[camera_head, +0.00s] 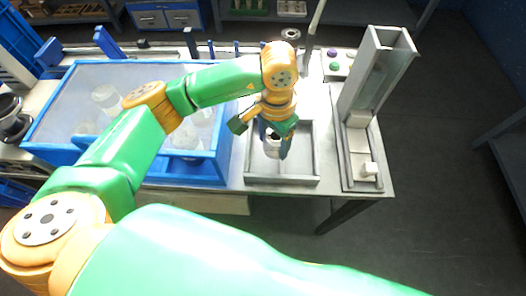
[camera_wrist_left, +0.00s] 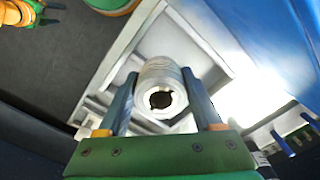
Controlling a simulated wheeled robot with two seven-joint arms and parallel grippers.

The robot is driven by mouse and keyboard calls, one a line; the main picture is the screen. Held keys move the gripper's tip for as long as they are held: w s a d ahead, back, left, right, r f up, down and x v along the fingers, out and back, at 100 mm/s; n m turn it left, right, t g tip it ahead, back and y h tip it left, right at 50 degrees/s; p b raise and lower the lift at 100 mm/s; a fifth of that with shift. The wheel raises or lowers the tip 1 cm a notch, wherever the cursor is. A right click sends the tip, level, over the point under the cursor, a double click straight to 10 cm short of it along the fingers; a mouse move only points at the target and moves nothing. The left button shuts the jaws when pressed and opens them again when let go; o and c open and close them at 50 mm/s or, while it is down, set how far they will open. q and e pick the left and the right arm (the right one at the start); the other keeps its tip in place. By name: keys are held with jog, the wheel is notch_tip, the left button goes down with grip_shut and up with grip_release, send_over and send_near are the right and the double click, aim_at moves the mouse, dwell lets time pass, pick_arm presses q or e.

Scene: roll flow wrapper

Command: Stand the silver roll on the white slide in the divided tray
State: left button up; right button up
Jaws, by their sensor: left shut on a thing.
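My left gripper (camera_head: 274,148) is shut on the silver roll (camera_head: 272,150) and holds it over the grey divided tray (camera_head: 282,181). In the left wrist view, the silver roll (camera_wrist_left: 160,88) sits between the two fingers (camera_wrist_left: 160,98), its open end with a dark hole facing the camera. Tray walls (camera_wrist_left: 196,30) and part of a divider show around and below the roll. I cannot clearly make out the white slide; the roll and gripper hide part of the tray. A small green and orange part at the wrist view's top left may be my right gripper (camera_wrist_left: 22,12).
A blue-framed bin (camera_head: 190,182) with clear cups stands left of the tray. A tall grey chute (camera_head: 378,75) with a pale block (camera_head: 367,169) at its front stands to the right. Green and purple buttons (camera_head: 333,60) lie behind. The table's front edge is close to the tray.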

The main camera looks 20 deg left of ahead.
pick_arm(q)
jog(key=p, duration=0.2)
send_over(263, 165)
notch_tip(263, 165, down, 5)
jog(key=shift+f, duration=0.55)
jog(key=shift+b, duration=0.3)
jog(key=shift+f, duration=0.15)
jog(key=shift+f+b, duration=0.1)
jog(key=shift+b, duration=0.2)
jog(key=o, duration=1.2)
jog(key=shift+w+r+p, duration=0.1)
jog(key=shift+r+p, duration=0.2)
jog(key=shift+r, duration=0.15)
notch_tip(263, 165, up, 12)
jog(key=shift+f+b, duration=0.2)
jog(key=shift+b, duration=0.55)
